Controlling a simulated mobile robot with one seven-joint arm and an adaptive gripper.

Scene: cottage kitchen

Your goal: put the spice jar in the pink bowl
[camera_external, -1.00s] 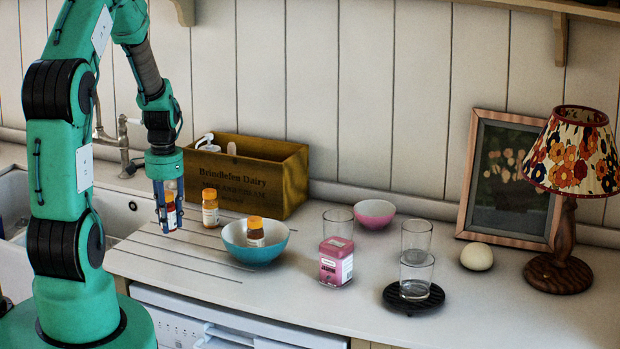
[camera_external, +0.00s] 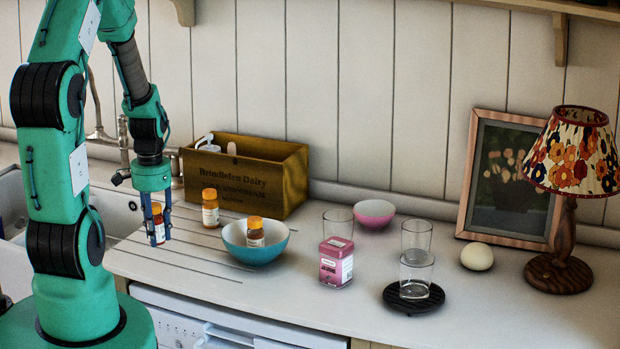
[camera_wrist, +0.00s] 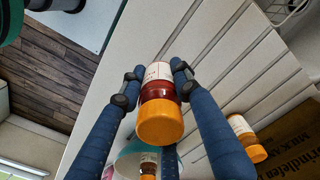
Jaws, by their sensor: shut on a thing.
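My gripper (camera_external: 157,222) is shut on a spice jar (camera_external: 158,226) with an orange cap and white label, near the left end of the counter. A third jar (camera_external: 255,232) is inside the blue bowl (camera_external: 240,250). The pink bowl (camera_external: 374,213) stands empty-looking near the back wall, well right of my gripper; its inside is only partly visible.
A wooden crate (camera_external: 280,180) stands at the back. A pink tin (camera_external: 336,265), clear glasses (camera_external: 417,235) and a black trivet (camera_external: 390,297) lie between the bowls and the lamp (camera_external: 567,220). A white egg-like object (camera_external: 477,257) and picture frame (camera_external: 505,185) are at right. The sink (camera_external: 20,205) is at left.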

